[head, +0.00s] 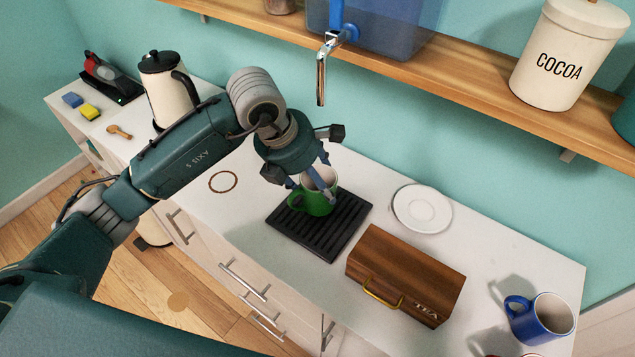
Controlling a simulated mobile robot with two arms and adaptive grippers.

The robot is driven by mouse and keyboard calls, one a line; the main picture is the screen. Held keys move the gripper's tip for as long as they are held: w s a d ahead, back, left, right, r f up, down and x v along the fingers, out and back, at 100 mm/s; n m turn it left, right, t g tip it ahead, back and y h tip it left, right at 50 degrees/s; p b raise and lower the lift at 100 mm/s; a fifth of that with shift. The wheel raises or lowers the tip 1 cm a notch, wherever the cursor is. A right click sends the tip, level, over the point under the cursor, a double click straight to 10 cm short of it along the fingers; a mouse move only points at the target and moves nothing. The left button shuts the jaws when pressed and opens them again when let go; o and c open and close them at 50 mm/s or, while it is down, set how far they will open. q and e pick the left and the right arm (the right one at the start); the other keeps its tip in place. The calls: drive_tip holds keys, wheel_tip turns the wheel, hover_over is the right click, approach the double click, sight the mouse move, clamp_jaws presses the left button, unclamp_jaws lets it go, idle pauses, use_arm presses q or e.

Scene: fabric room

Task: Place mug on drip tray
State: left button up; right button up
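A green mug (314,204) is upright over the black slatted drip tray (290,240) on the white counter. Its base looks to be on the tray's far part, but I cannot tell contact from a small gap. My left gripper (322,180) reaches down from the upper left to the mug's rim. Its fingers are at the mug and hide part of the rim. I cannot tell whether they grip it or stand loose around it. The mug's handle points left. My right gripper is not in view.
A faucet (321,75) on a blue tank hangs above and behind the tray. A wooden tea box (405,272) and a white saucer (422,209) stand right of it, and a blue mug (541,318) farther right. A kettle (165,90) stands behind my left arm.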

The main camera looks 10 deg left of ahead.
sight(317, 190)
use_arm(q)
drive_tip(key=shift+w+d, duration=0.2)
wheel_tip(317, 190, down, 3)
drive_tip(key=shift+p, duration=0.85)
drive_tip(key=shift+f, duration=0.3)
drive_tip(key=o, duration=1.4)
drive_tip(key=shift+o, duration=0.2)
drive_tip(key=shift+a, duration=0.1)
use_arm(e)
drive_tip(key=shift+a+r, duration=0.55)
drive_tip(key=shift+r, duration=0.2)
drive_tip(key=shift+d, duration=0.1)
